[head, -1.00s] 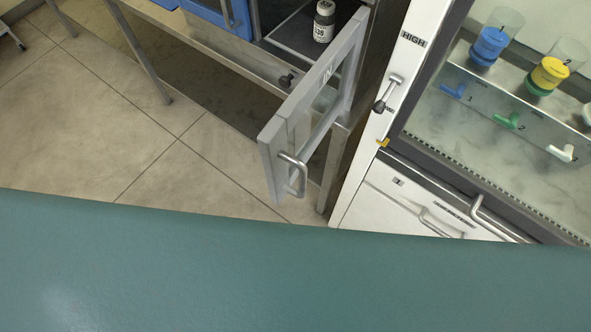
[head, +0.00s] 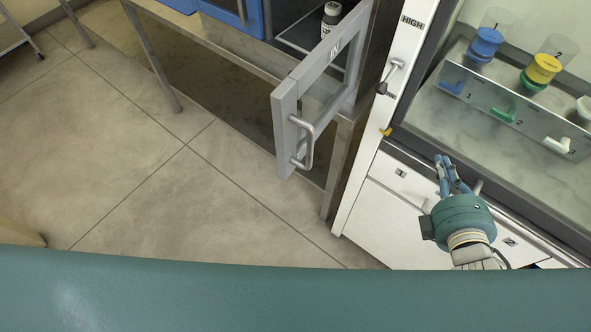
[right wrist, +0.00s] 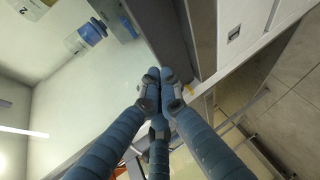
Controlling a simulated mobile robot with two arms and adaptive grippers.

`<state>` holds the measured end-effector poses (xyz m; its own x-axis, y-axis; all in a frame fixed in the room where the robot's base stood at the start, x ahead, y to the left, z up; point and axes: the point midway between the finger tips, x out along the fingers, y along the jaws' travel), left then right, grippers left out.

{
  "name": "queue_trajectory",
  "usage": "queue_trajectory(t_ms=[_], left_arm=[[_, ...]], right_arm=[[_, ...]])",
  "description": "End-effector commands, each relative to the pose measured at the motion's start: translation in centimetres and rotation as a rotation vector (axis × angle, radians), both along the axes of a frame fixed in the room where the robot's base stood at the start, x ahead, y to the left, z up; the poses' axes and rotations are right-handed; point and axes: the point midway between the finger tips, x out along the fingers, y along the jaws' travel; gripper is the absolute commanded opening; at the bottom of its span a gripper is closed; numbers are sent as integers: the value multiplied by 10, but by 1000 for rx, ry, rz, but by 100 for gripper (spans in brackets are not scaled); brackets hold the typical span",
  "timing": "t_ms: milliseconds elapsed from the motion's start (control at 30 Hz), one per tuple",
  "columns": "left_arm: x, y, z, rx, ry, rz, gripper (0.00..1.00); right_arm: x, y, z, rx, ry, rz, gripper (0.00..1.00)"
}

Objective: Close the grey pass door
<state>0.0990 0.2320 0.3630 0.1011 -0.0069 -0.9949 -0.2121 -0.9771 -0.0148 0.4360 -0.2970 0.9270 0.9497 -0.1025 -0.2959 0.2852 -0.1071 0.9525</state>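The grey pass door (head: 287,112), marked IN, stands swung open toward me from the pass box at the top of the head view. Its metal bar handle (head: 309,147) is on the near, free end. A white-labelled bottle (head: 330,20) stands inside the open box. My right gripper (head: 446,162) is to the right of the door, in front of the white cabinet, clear of the handle. In the right wrist view its fingertips (right wrist: 160,78) meet with nothing between them. My left gripper is not in view.
A white cabinet post (head: 367,165) with a small lever (head: 391,78) stands between the door and my right gripper. Behind the glass are blue and yellow cups (head: 541,69) on a rack. The floor (head: 130,165) left of the door is clear.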

Motion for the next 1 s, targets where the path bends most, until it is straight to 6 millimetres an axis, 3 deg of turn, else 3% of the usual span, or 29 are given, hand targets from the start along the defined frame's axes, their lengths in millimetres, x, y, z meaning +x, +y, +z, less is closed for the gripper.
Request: queue_trajectory(t_ms=[167, 267, 333, 500, 633, 767, 1000], left_arm=[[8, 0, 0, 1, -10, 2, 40], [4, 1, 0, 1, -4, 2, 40], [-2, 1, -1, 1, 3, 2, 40], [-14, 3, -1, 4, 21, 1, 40], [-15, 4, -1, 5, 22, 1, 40], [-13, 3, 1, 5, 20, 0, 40], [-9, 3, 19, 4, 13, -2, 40]], right_arm=[[3, 37, 62, -442, -235, 299, 0], [-16, 82, 92, -770, -421, 527, 0], [-39, 116, 102, -986, -563, 687, 0], [-102, 169, 94, -1324, -849, 976, 0], [-131, 184, 85, -1430, -974, 1083, 0], [-137, 191, 84, -1456, -1011, 1111, 0], [-118, 222, 89, -1454, -1013, 1105, 0]])
